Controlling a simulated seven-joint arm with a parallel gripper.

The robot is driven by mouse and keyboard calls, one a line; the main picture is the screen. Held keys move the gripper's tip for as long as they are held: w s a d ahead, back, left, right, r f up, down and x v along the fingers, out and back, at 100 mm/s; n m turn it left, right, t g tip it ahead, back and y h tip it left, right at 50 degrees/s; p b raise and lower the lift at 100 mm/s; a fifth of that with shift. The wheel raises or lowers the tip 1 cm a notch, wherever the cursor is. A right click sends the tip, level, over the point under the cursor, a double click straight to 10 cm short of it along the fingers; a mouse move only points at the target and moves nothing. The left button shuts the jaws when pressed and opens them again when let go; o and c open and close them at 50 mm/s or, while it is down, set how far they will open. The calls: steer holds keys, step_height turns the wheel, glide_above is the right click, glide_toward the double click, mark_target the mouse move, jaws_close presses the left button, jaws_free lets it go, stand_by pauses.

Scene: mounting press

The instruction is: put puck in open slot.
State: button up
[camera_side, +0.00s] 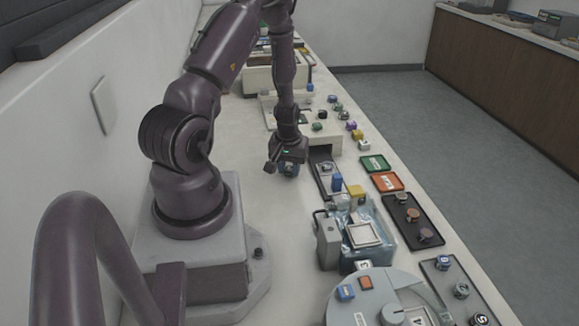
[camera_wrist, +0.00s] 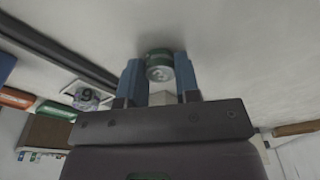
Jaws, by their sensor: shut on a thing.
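My gripper (camera_side: 284,168) is low over the white bench, in front of the arm's base. In the wrist view the two blue fingers of my gripper (camera_wrist: 160,75) are closed on a short round puck (camera_wrist: 160,72). The puck has a dark green side and a pale grey face with a mark on it that I cannot read surely. The fingers grip it from both sides. In the side view the puck is small and mostly hidden by the gripper. I cannot tell for sure which place is the open slot.
A bluish machine with a square white frame (camera_side: 363,235) stands on the bench, with a grey round disc unit (camera_side: 385,300) in front. Dark trays with pucks (camera_side: 415,222), a green tray (camera_side: 375,163) and an orange tray (camera_side: 387,182) line the right edge.

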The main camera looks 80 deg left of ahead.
steer(key=shift+f, duration=0.1)
steer(key=o, duration=0.9)
